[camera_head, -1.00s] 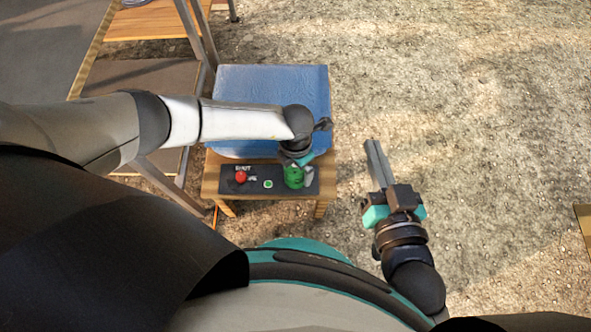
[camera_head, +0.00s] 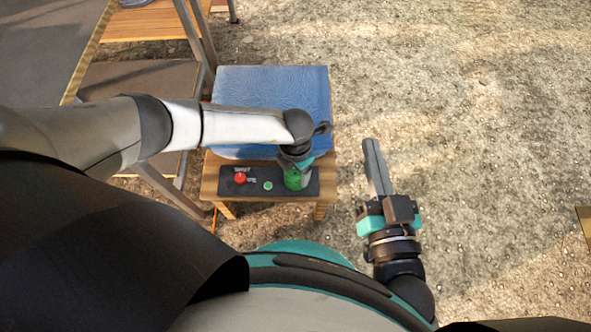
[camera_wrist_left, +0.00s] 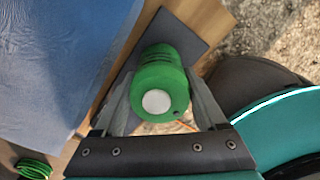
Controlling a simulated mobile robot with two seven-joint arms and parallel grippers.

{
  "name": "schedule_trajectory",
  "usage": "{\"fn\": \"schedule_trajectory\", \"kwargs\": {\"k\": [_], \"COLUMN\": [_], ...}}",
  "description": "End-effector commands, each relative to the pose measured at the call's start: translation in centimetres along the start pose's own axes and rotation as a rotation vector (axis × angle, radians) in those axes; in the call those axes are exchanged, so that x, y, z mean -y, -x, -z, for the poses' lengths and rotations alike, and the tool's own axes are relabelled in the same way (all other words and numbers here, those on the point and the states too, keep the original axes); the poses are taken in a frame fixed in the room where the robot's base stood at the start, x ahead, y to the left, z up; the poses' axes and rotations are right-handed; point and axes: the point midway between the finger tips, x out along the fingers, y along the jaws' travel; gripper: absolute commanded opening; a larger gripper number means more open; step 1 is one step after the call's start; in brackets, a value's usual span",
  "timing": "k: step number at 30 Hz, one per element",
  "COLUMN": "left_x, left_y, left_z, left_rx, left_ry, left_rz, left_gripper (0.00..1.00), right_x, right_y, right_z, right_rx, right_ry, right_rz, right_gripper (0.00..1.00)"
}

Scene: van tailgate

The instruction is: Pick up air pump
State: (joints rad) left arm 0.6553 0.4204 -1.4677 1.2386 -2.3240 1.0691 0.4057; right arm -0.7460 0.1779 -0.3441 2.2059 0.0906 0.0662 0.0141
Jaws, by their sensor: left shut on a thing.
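The air pump (camera_head: 293,181), a small green ribbed cylinder, stands at the right end of a black mat on the small wooden table. In the left wrist view the pump (camera_wrist_left: 160,72) shows from above, with a white round button on its top. My left gripper (camera_head: 299,170) reaches down over it, and its two fingers are on either side of the pump, shut on it. My right gripper (camera_head: 376,165) is away to the right, over the ground, with its fingers together and nothing held.
The black mat (camera_head: 254,188) also holds a red round knob (camera_head: 240,178) and a small green piece (camera_head: 268,185). A blue padded surface (camera_head: 255,82) lies just behind it on the wooden table (camera_head: 210,180). Ladder-like frame legs stand at left. Open gravel lies to the right.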

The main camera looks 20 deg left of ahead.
Motion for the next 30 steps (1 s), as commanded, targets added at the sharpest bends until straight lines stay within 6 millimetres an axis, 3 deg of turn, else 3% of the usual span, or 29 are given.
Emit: {"fn": "schedule_trajectory", "kwargs": {"k": [2, 16, 30], "left_x": [0.01, 0.00, -0.01], "left_y": [0.01, 0.01, 0.31], "left_z": [-0.01, -0.02, -0.08], "left_rx": [0.000, 0.000, 0.002], "left_ry": [0.000, 0.000, 0.000], "left_rz": [0.000, 0.000, 0.000], "left_gripper": [0.54, 0.01, 0.00], "right_x": [-0.01, -0.01, -0.14], "right_y": [-0.01, -0.01, -0.13], "right_z": [-0.01, -0.03, 0.04], "right_rx": [0.000, 0.001, 0.019], "right_ry": [0.000, 0.000, 0.005], "right_rz": [0.000, 0.000, -0.003], "right_gripper": [0.00, 0.00, 0.00]}}
